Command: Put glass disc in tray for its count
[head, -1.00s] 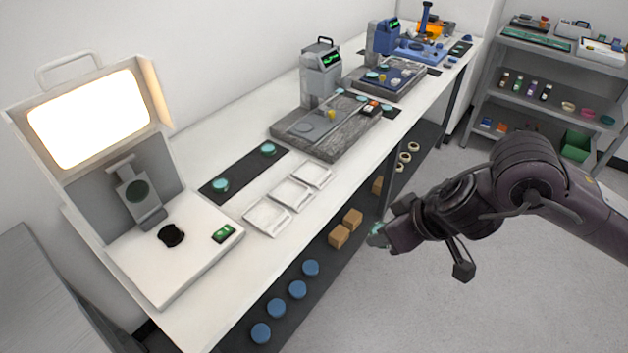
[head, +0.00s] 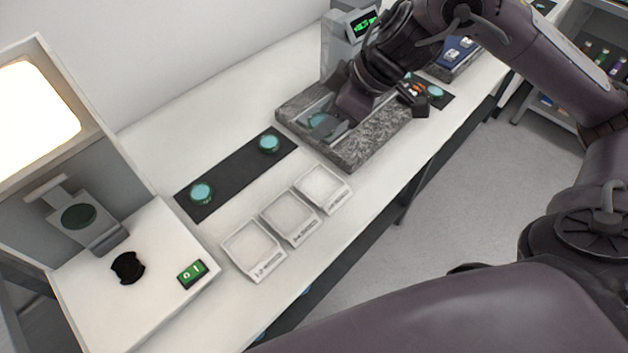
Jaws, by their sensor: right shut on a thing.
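My right gripper (head: 338,116) is shut on a teal glass disc (head: 320,122), low over the grey granite block (head: 352,150). I cannot tell whether the disc touches the block. Three shallow white trays stand in a row on the bench: a near one (head: 253,249), a middle one (head: 289,218) and a far one (head: 322,188). All look empty. Their front labels are too small to read surely. Two more teal discs, one near (head: 201,192) and one far (head: 269,143), lie on a black mat (head: 236,172). My left gripper is out of view.
A lamp box (head: 40,115) with a lit panel stands at the left, with a black round holder (head: 127,268) and a green display (head: 193,273) on its base. A grey instrument (head: 340,45) rises behind the granite block. Bare bench lies around the trays.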

